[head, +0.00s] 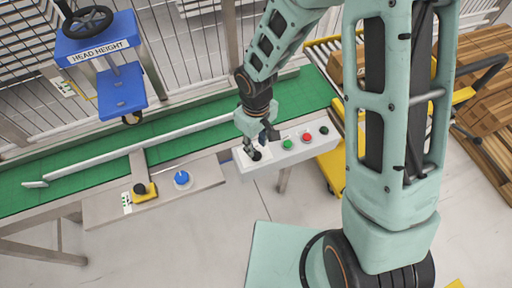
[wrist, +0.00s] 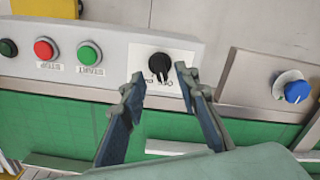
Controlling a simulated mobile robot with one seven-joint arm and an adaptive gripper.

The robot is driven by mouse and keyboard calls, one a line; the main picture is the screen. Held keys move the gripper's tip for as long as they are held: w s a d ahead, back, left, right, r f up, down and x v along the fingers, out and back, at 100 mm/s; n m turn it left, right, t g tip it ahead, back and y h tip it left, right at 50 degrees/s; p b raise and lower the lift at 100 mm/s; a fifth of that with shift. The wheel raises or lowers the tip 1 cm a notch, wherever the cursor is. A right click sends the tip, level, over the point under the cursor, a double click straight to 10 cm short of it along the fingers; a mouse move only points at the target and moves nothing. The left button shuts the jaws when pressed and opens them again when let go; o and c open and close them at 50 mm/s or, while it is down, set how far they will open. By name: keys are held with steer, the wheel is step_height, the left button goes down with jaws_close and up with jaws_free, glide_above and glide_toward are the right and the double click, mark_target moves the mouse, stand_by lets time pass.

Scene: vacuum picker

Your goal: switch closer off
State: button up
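A black rotary knob (wrist: 160,66) sits on a white label plate at the end of a pale control box (wrist: 110,28). The print under the knob is partly hidden and too small to read. In the head view the same knob (head: 256,156) is at the left end of the box. My gripper (wrist: 159,76) is open, with one fingertip to each side of the knob and a gap on both sides. In the head view my gripper (head: 258,143) is low over that end of the box. The knob's pointer appears to face toward my gripper in the wrist view.
Green (head: 287,144) and red (head: 307,137) buttons and another black control (head: 323,129) share the box. A blue knob (head: 182,178) and a yellow-based control (head: 140,190) sit on the neighbouring plate. The green conveyor (head: 80,175) runs behind, with a blue stand (head: 122,90).

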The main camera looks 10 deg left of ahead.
mark_target(256, 152)
step_height(256, 152, up, 9)
steer(key=shift+f, duration=0.2)
stand_by(0.6)
